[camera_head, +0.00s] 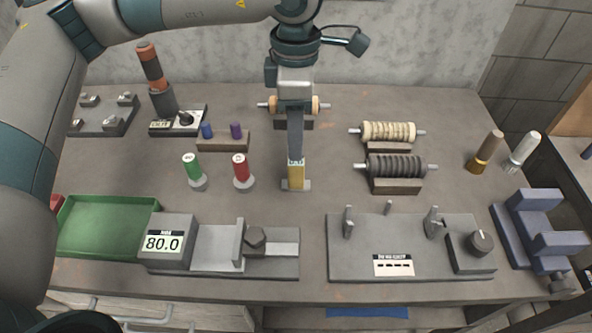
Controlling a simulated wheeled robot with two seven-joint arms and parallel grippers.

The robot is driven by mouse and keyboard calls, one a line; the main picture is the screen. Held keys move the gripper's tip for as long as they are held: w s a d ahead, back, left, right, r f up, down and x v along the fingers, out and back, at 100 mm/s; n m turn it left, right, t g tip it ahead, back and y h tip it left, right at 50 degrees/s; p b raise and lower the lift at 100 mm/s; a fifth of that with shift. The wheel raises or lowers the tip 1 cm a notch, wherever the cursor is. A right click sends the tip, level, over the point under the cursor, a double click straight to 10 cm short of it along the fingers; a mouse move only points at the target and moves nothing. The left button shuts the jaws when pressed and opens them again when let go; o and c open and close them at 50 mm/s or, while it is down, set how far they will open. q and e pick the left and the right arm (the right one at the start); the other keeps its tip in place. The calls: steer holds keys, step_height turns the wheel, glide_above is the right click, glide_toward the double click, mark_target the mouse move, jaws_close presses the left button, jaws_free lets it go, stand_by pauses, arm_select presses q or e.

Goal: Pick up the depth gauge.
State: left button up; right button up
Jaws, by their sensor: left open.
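What appears to be the depth gauge (296,177) stands upright near the middle of the table. It has a yellow body, a small pale display near its top and a flat grey foot. My left gripper (296,153) points down from above, its dark fingers seen nearly edge-on, with the tips at the gauge's upper end. The fingers overlap the top of the gauge in this view, so I cannot tell whether they touch it. The left gripper is open. My right gripper is not in view.
Green (192,168) and red (241,168) cylinders on round feet stand just left. Rollers on cradles (396,166) lie right; another (318,105) sits behind the gripper. A measuring device reading 80.0 (167,243) and a grey fixture plate (375,250) lie in front. A green tray (108,228) is front left.

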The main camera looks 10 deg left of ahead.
mark_target(296, 175)
arm_select(q)
step_height(296, 175, down, 6)
steer(key=shift+r+p, duration=0.2)
steer(key=shift+p, duration=0.45)
steer(key=shift+f, duration=0.65)
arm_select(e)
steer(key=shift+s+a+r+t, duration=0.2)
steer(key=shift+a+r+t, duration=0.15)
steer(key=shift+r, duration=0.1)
arm_select(q)
steer(key=shift+f, duration=0.15)
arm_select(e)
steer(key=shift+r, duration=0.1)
arm_select(q)
steer(key=shift+f+p, duration=0.2)
steer(key=shift+p, duration=0.2)
step_height(296, 175, down, 4)
steer(key=shift+s+r+p, duration=0.1)
steer(key=shift+r+p, duration=0.05)
steer(key=shift+p, duration=0.7)
steer(key=shift+f, duration=0.4)
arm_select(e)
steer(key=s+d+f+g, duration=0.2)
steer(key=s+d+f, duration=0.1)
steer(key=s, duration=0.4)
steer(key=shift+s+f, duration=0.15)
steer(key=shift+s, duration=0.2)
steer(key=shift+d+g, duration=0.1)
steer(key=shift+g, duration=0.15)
